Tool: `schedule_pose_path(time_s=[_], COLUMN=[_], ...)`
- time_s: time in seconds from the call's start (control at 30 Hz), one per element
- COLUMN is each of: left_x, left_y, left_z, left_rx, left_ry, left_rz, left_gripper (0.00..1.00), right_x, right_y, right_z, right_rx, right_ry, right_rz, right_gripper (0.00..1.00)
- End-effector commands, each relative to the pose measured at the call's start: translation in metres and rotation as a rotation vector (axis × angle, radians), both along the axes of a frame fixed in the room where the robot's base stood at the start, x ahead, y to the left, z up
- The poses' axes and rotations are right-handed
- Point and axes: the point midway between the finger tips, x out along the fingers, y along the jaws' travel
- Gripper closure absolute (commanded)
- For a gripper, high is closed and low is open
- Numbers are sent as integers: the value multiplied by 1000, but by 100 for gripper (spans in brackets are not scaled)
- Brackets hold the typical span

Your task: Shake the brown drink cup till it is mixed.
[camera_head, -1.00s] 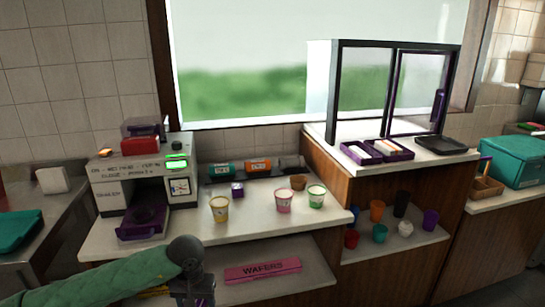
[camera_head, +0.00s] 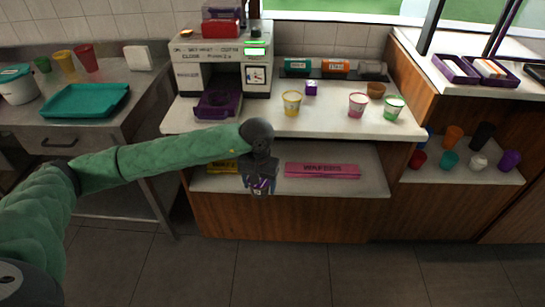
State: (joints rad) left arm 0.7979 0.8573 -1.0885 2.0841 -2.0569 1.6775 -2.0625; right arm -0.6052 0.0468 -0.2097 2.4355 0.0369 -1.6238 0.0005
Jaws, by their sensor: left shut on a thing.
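My left gripper (camera_head: 262,187) hangs pointing down in front of the lower shelf, below the counter's front edge. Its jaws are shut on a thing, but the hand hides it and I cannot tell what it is. A small brown cup (camera_head: 375,91) stands upright on the counter at the back right, well apart from the gripper. I cannot tell whether it is the drink cup of the task. A yellow-patterned cup (camera_head: 291,104), a pink one (camera_head: 357,105) and a green one (camera_head: 393,108) stand on the same counter. My right gripper is not in view.
A white machine (camera_head: 222,70) with a purple tray (camera_head: 217,104) stands on the counter's left. A pink wafers box (camera_head: 322,171) lies on the lower shelf. Several coloured cups stand in the right shelf. A teal tray (camera_head: 85,101) lies on the left table. The floor in front is clear.

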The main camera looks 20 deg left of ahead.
Motion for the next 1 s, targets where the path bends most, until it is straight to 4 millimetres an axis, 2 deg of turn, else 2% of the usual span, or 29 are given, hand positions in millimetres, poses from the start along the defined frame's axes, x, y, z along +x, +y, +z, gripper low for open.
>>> schedule_pose_path(time_s=[0.33, 0.37, 0.47, 0.5, 0.57, 0.63, 0.67, 0.7, 0.77, 0.87, 0.9, 0.97, 1.0], left_x=[1, 1, 2, 1, -1, -3, -3, -1, 2, 2, 1, -1, -2], left_y=[0, 0, 0, 0, 0, 0, -1, 0, 0, 0, 0, 0, 0], left_z=[4, 13, 60, 64, 47, 12, 1, -3, 14, 60, 64, 47, 28], left_rx=[0, -1, -2, -1, 0, 1, 0, 0, -1, -1, 0, 0, 1], left_ry=[-2, -5, -10, -5, 4, 11, 9, 4, -6, -10, -5, 4, 9], left_rz=[0, -1, -2, -2, 0, 0, 1, 2, 0, -2, -1, 0, 1], left_gripper=[66, 66, 66, 66, 66, 66, 66, 66, 66, 66, 66, 66, 66], right_x=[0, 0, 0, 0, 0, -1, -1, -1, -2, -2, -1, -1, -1], right_y=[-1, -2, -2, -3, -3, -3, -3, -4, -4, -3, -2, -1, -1], right_z=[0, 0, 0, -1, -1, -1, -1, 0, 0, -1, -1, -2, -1], right_rx=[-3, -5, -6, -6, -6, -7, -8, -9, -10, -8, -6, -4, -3], right_ry=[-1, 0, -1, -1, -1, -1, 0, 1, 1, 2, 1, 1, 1], right_rz=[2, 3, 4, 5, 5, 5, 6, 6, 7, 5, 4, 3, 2], right_gripper=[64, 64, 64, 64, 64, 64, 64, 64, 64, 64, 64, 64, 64])
